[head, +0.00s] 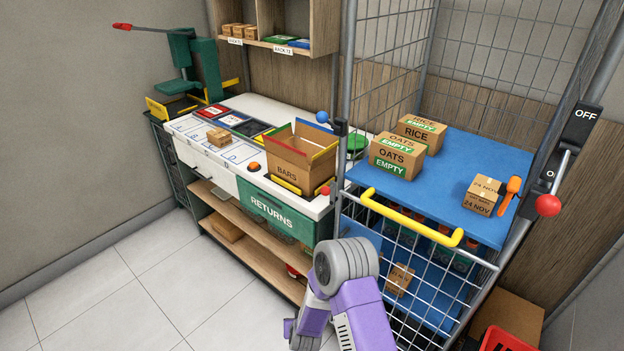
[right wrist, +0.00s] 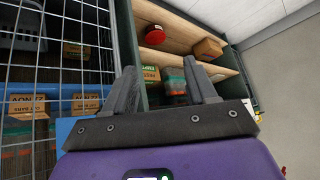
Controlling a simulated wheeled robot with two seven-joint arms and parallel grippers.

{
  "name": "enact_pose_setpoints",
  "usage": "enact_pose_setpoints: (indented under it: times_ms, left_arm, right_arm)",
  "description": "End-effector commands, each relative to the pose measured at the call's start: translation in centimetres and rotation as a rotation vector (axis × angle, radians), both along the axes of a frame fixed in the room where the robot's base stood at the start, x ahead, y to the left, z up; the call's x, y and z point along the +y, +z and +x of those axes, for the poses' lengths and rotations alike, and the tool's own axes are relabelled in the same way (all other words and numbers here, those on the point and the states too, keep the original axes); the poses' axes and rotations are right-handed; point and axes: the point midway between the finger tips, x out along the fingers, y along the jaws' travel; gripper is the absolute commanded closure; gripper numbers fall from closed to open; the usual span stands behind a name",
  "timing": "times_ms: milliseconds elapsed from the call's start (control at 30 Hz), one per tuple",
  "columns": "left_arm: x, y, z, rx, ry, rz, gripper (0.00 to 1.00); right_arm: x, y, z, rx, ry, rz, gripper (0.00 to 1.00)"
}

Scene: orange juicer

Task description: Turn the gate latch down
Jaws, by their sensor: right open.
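An orange lever (head: 511,190), which looks like the gate latch, sits at the right post of the wire cage. It stands nearly upright, with its wide end at the top. The cage's wire gate (head: 420,275) has a yellow handle (head: 410,218) along its top. My right arm, purple and grey, is low in the head view, in front of the gate's left side and well below and left of the lever. In the right wrist view my right gripper (right wrist: 163,88) is open and empty, facing shelves and cage wire. The lever is not in that view. My left gripper is not in view.
A blue shelf (head: 455,150) in the cage holds several cartons. A lever with a red ball (head: 547,205) and an ON/OFF plate stands right of the cage. The returns counter (head: 275,210) is at left, a red crate (head: 500,340) at lower right. Floor at lower left is clear.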

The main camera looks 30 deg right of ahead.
Motion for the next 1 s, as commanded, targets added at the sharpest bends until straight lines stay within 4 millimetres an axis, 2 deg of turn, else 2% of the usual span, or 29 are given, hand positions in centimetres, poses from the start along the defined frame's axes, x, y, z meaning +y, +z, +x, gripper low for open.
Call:
enact_pose_setpoints:
  times_ms: [33,67,100,167,200,300,400,533,1000]
  left_arm:
    - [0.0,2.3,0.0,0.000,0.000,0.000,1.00]
    - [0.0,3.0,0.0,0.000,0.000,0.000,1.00]
    - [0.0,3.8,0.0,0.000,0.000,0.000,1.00]
    - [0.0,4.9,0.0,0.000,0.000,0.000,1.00]
    - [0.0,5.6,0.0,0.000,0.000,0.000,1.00]
    - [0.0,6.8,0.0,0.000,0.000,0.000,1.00]
    - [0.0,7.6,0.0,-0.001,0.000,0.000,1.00]
    - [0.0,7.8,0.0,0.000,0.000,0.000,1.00]
    - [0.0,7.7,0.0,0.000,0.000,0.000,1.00]
  right_arm:
    - [-2.2,5.0,4.2,-0.123,-0.058,-0.105,0.43]
    - [-3.7,7.4,6.2,-0.191,-0.099,-0.170,0.43]
    - [-5.4,10.8,8.4,-0.274,-0.154,-0.252,0.43]
    - [-7.5,15.9,11.1,-0.384,-0.238,-0.365,0.43]
    - [-8.7,19.2,12.3,-0.448,-0.294,-0.432,0.43]
    - [-10.8,26.0,13.8,-0.566,-0.425,-0.564,0.43]
    - [-11.8,30.4,14.2,-0.631,-0.520,-0.647,0.43]
    - [-12.7,32.6,14.4,-0.662,-0.576,-0.691,0.43]
    - [-18.1,32.5,17.8,-0.661,-0.580,-0.693,0.43]
